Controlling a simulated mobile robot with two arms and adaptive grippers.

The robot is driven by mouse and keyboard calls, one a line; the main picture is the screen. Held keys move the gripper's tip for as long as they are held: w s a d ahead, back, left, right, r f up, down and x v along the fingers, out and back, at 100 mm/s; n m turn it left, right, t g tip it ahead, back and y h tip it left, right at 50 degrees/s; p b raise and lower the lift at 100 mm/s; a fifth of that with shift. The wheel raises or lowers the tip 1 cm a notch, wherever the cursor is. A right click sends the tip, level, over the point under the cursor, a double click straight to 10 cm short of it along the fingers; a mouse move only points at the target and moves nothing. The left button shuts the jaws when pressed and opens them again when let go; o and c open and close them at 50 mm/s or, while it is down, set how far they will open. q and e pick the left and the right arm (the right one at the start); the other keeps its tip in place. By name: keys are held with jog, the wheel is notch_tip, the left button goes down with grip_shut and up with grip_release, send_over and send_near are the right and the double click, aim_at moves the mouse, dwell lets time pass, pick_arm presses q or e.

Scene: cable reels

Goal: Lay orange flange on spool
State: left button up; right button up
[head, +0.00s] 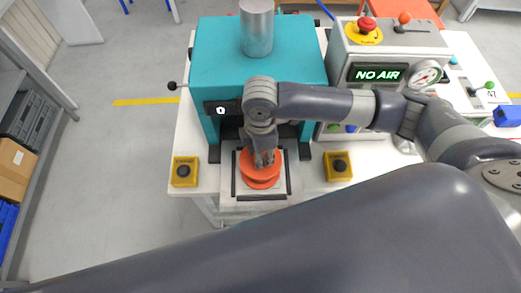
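An orange round piece (260,181) sits at the front of the teal press, inside a dark frame on a light plate. It looks like stacked discs, but I cannot tell the flange apart from the spool beneath it. My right gripper (264,160) points down onto the middle of the orange piece and hides part of its centre. The fingertips are close together and small in the view, so whether they grip anything is unclear. My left gripper is not in view.
The teal press (210,60) stands behind, close to my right gripper. Yellow boxes with black buttons (184,171) (339,166) flank the plate. A control box with a "NO AIR" display (377,74) and a red button (367,24) stands to the right.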

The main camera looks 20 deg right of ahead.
dwell(0.3)
jog(key=o, duration=1.1)
jog(key=shift+o, duration=0.2)
notch_tip(320, 180, up, 12)
